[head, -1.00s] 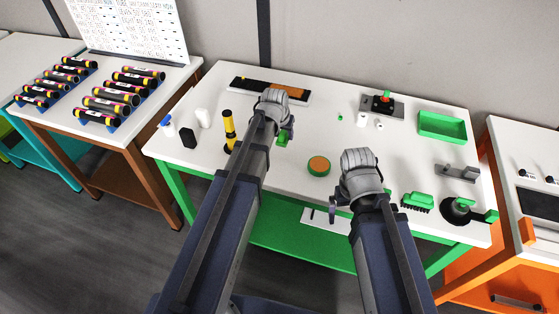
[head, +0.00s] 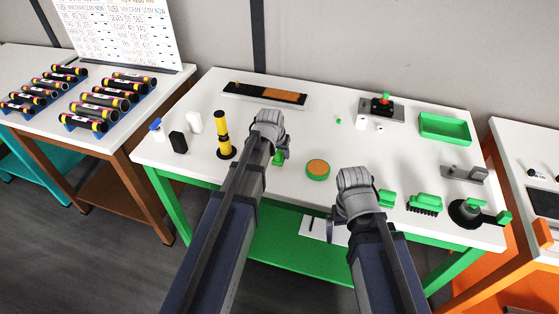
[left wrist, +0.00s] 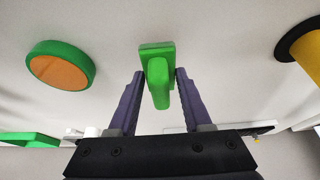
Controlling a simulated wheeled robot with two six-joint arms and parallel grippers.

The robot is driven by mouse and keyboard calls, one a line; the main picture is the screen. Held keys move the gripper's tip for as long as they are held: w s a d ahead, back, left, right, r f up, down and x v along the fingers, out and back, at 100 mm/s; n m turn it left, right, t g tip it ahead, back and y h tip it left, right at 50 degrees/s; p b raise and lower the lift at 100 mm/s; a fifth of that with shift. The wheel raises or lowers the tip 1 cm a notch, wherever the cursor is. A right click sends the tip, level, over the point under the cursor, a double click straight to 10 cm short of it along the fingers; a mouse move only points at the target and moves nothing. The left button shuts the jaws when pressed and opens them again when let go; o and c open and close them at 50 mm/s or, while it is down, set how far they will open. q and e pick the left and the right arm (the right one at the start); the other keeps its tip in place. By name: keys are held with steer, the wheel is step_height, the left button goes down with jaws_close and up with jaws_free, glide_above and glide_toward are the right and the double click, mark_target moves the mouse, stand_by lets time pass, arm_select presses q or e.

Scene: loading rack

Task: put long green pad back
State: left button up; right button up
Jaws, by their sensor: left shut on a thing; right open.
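A green pad with a raised handle (left wrist: 158,76) is between the two fingers of my left gripper (left wrist: 158,92) in the left wrist view. The gripper is shut on the handle. In the head view the pad shows as a small green patch (head: 279,157) beside my left gripper (head: 272,150), over the front middle of the white table (head: 300,133). I cannot tell whether it touches the table. My right gripper (head: 340,222) is open near the table's front edge, its fingers mostly hidden by the wrist.
A round green pad with orange top (head: 318,169) lies between the arms. A long dark tray with an orange part (head: 265,93) is at the back. A yellow-black post (head: 223,135) stands left. Green brushes (head: 425,202) and a green bin (head: 445,127) are right.

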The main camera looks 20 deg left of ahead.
arm_select(q)
steer(key=shift+f+b, duration=0.3)
steer(key=shift+f, duration=0.5)
arm_select(e)
steer(key=shift+f, duration=0.85)
arm_select(q)
steer(key=shift+f, duration=0.2)
steer(key=o, duration=1.2)
arm_select(e)
steer(key=shift+f, duration=0.15)
arm_select(q)
steer(key=shift+r, duration=0.15)
steer(key=p+v, duration=1.1)
steer(key=v, duration=0.1)
steer(key=shift+r, duration=0.1)
arm_select(e)
step_height(320, 180, up, 11)
steer(key=shift+r, duration=0.2)
arm_select(q)
steer(key=shift+w+f, duration=0.1)
steer(key=shift+f, duration=0.1)
arm_select(e)
steer(key=shift+f, duration=0.15)
